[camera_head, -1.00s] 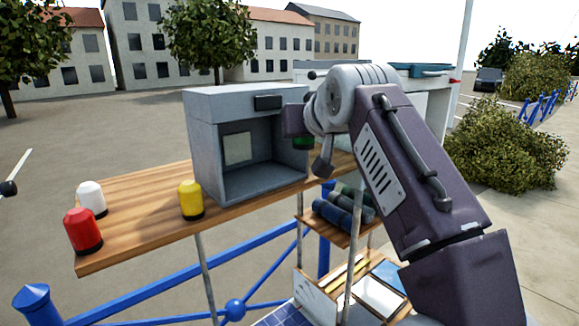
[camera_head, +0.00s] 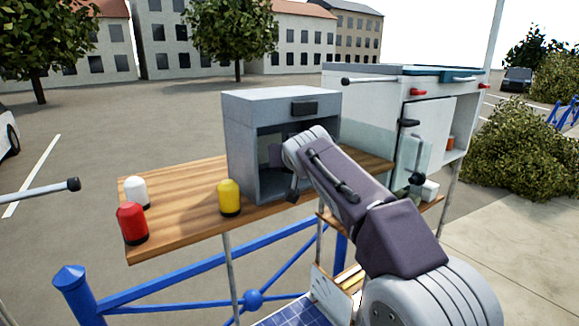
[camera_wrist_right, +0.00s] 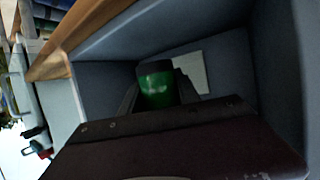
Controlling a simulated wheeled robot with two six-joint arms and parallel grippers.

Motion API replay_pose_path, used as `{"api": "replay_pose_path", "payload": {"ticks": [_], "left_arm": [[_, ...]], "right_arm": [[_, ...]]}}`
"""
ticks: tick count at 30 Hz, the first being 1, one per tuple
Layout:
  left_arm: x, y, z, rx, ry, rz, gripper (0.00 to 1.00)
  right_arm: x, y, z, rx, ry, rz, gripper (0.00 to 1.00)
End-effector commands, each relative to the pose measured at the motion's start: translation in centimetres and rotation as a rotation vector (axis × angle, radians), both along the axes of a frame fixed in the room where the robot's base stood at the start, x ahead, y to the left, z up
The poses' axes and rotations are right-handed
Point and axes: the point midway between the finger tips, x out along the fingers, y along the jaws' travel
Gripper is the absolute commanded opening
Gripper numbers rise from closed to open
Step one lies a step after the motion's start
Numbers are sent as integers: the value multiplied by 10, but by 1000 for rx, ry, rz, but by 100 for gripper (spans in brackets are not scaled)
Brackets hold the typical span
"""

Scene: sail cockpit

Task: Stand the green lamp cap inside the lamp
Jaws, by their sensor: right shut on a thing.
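The green lamp cap (camera_wrist_right: 157,88), with a dark band at one end, is between the fingers of my right gripper (camera_wrist_right: 158,80) in the right wrist view. My right gripper is shut on it. Grey walls surround cap and gripper, inside the open-fronted grey box (camera_head: 240,150), which I take for the lamp; a pale square panel (camera_wrist_right: 193,72) is behind the cap. In the head view, my right arm reaches into the box's open front and hides the cap and fingers. I cannot tell whether the cap touches the box floor. My left gripper is not in view.
The box stands on a wooden shelf (camera_head: 185,222). A yellow cap (camera_head: 229,198), a red cap (camera_head: 132,224) and a white cap (camera_head: 136,192) stand left of it. A white cabinet (camera_head: 365,105) is to the right. Blue railing (camera_head: 180,285) runs below.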

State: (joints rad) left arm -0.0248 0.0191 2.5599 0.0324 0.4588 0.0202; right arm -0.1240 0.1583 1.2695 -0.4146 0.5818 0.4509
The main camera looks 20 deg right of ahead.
Motion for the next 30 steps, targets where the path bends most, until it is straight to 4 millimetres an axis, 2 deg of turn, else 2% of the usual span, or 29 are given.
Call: {"api": "replay_pose_path", "payload": {"ticks": [1,5,15,16,18,28,30], "left_arm": [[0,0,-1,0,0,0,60],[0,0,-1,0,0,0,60],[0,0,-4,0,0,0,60],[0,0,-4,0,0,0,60],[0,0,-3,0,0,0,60],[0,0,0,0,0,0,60],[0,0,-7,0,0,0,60]], "right_arm": [[-1,0,-11,-1,5,1,0],[-1,0,-29,0,4,0,0],[-1,0,-34,0,1,1,0],[-1,0,-34,0,1,1,41],[-1,0,-33,0,2,1,60],[-1,0,-29,0,2,0,60],[-7,1,-30,0,0,1,60]]}}
